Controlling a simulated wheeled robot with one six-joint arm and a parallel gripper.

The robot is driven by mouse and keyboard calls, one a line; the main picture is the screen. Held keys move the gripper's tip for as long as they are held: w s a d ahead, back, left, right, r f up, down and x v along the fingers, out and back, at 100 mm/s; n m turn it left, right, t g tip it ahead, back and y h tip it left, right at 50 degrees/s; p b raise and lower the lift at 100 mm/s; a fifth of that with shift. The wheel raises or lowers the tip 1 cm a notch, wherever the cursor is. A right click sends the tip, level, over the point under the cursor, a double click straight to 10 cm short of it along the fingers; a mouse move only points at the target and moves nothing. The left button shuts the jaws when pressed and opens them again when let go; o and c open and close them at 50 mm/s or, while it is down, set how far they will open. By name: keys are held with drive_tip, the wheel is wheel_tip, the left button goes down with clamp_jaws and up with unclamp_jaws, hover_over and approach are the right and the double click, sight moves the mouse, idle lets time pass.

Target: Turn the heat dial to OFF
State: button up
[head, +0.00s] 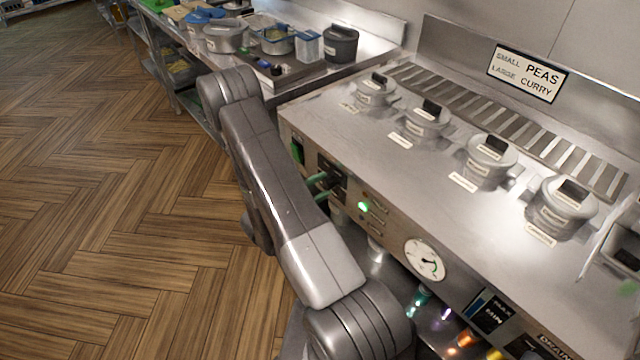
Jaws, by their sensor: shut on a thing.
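My gripper (326,184), with green fingers, is at the left part of the range's front panel. It is shut on the heat dial (336,181), a dark shape against a dark plate. My forearm hides part of the gripper, and the dial's marks and pointer are too small to read. A green lamp (363,206) glows just right of the gripper. A round white gauge (425,260) with a dark needle sits further right on the panel.
Several lidded pots (490,160) stand in the range top. A side counter (270,82) at the back left holds pots and containers. Coloured lights shine below the panel. The wooden floor (110,200) at left is clear.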

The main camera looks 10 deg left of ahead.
drive_tip(key=shift+n, duration=0.6)
drive_tip(key=o, duration=1)
drive_tip(key=shift+c, duration=0.2)
drive_tip(key=b+v, duration=0.1)
drive_tip(key=v, duration=1.2)
drive_tip(key=shift+s+a+b, duration=0.25)
drive_tip(key=shift+s+b, duration=0.05)
drive_tip(key=shift+b, duration=0.05)
drive_tip(key=p+x, duration=0.2)
drive_tip(key=x, duration=1.1)
drive_tip(key=shift+w+d, duration=0.25)
drive_tip(key=shift+w, duration=0.05)
